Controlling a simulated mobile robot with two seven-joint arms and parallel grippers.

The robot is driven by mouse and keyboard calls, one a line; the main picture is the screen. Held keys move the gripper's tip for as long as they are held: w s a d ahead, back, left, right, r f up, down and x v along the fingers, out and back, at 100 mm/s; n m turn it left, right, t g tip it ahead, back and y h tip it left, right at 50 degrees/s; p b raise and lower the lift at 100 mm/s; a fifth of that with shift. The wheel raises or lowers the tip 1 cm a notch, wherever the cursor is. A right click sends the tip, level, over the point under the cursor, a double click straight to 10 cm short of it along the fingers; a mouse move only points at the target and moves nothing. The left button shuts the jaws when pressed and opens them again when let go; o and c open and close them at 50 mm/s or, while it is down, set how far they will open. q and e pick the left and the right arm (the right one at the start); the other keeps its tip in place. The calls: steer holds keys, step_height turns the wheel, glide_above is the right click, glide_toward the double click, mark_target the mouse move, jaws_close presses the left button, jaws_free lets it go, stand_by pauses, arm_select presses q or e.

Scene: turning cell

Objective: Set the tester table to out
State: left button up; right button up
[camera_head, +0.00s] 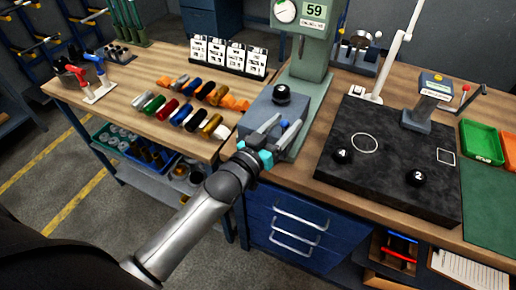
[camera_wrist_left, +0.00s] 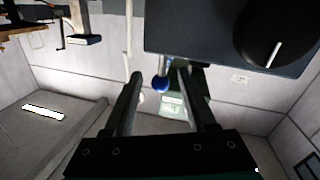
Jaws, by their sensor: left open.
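The green tester (camera_head: 303,62) stands at the back of the bench, with a round dial and a display reading 59. At its foot is a blue-grey block (camera_head: 262,112) with a black round knob (camera_head: 282,95) on top. I cannot tell from the frames which position the table is set to. My left gripper (camera_head: 288,124) is open beside the front right of this block. In the left wrist view, a blue ball (camera_wrist_left: 160,85) shows between the open fingers, not visibly gripped. A dark block (camera_wrist_left: 210,40) with a black round part (camera_wrist_left: 275,32) fills the upper right. My right gripper is out of view.
A black plate (camera_head: 400,150) with numbered black balls lies right of the tester. Green (camera_head: 478,138) and orange trays sit at the far right. Several coloured parts (camera_head: 187,105) and a row of white cards (camera_head: 228,56) lie left. Blue drawers (camera_head: 300,225) are below.

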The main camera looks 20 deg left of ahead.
arm_select(q)
steer(key=v, duration=1.2)
steer(key=s+a+f+g+y+b, duration=0.15)
steer(key=s+f+g, duration=0.25)
steer(key=f, duration=1.3)
steer(key=s+a+f+g+y+b, duration=0.1)
steer(key=s+f+g+b, duration=0.25)
steer(key=f, duration=1.35)
steer(key=s+f+m+g+y+b, duration=0.1)
steer(key=s+f+g+b, duration=0.3)
steer(key=s+f+g, duration=0.5)
steer(key=s+f+m, duration=0.1)
steer(key=s+f, duration=1)
steer(key=s, duration=0.4)
steer(key=shift+s+f, duration=0.25)
steer(key=shift+f, duration=0.1)
